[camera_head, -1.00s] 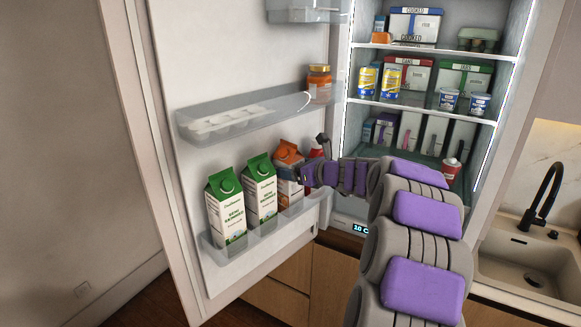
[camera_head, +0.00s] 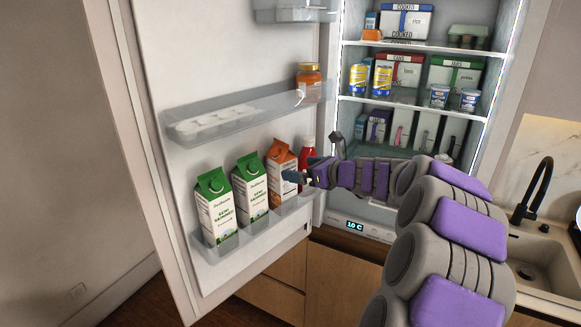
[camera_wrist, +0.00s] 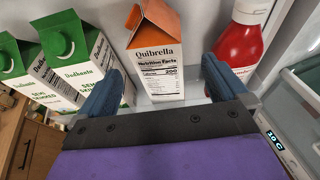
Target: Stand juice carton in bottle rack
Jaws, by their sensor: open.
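The orange-topped juice carton (camera_head: 281,163) stands upright in the lower door rack (camera_head: 232,252), right of two green-topped cartons. In the wrist view the same carton (camera_wrist: 155,55) shows its nutrition label, and its base seems to sit on the rack floor. My gripper (camera_head: 294,177) is at the carton's right front side. In the wrist view my gripper (camera_wrist: 161,84) is open, one finger to each side of the carton's lower part. Gaps show between the fingers and the carton, and nothing is held.
Green-topped cartons (camera_head: 215,209) and (camera_head: 250,187) stand to the carton's left. A red bottle (camera_head: 307,156) is close on its right. A door shelf (camera_head: 240,112) with a jar (camera_head: 308,83) is above. The stocked fridge interior lies right; the rack's front wall is low.

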